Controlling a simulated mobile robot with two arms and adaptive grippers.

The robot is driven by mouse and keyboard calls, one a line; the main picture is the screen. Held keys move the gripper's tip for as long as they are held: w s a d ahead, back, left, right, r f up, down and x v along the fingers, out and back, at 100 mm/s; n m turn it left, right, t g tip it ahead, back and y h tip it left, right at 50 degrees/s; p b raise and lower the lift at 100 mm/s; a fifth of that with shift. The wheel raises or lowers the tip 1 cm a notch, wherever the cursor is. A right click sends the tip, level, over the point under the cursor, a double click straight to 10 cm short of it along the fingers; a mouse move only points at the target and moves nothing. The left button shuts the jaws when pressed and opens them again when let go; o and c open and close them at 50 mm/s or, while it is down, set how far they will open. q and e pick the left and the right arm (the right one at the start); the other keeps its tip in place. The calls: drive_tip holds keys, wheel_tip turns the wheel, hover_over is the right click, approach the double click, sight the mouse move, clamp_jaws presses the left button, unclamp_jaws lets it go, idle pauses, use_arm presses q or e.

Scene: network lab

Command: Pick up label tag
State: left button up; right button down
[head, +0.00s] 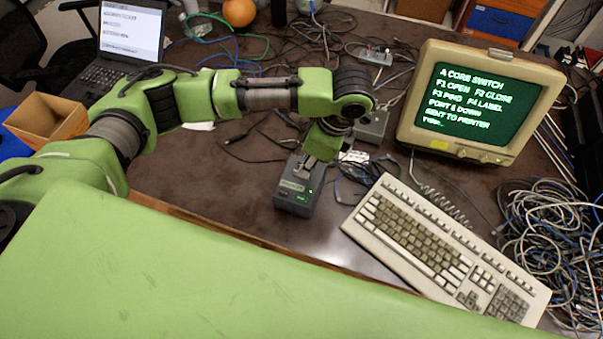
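My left arm reaches in from the left, and its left gripper (308,164) points down at the top of a small dark grey printer-like box (295,195) with green lights. The fingertips are small and partly hidden by the wrist, so I cannot tell whether they are open or shut, or whether they touch the box. I cannot make out a label tag for sure. A small white printed piece (353,157) lies just right of the gripper, among cables, and may be a label. My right gripper is not in view.
A beige keyboard (440,250) and a terminal monitor (480,105) with green text stand to the right. A cable heap (555,245) lies at the far right. A laptop (125,45), an orange ball (239,12) and loose cables are at the back. Bare table (235,180) shows left of the box.

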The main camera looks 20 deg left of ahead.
use_arm(q)
drive_tip(key=x, duration=0.4)
drive_tip(key=shift+a+f+p, duration=0.1)
drive_tip(key=shift+f+p, duration=0.05)
drive_tip(key=shift+p, duration=0.2)
clamp_jaws()
drive_tip(key=shift+w, duration=0.1)
drive_tip(key=shift+r, duration=0.6)
drive_tip(key=s+d+r+p, duration=0.1)
drive_tip(key=s+r+p, duration=0.1)
drive_tip(key=s+r, duration=0.4)
drive_tip(key=s+d+r+p, duration=0.2)
drive_tip(key=s+r+p, duration=0.1)
drive_tip(key=s+r, duration=0.4)
drive_tip(key=shift+s+a+v, duration=0.25)
drive_tip(key=shift+s+v, duration=0.05)
drive_tip(key=shift+v, duration=1.45)
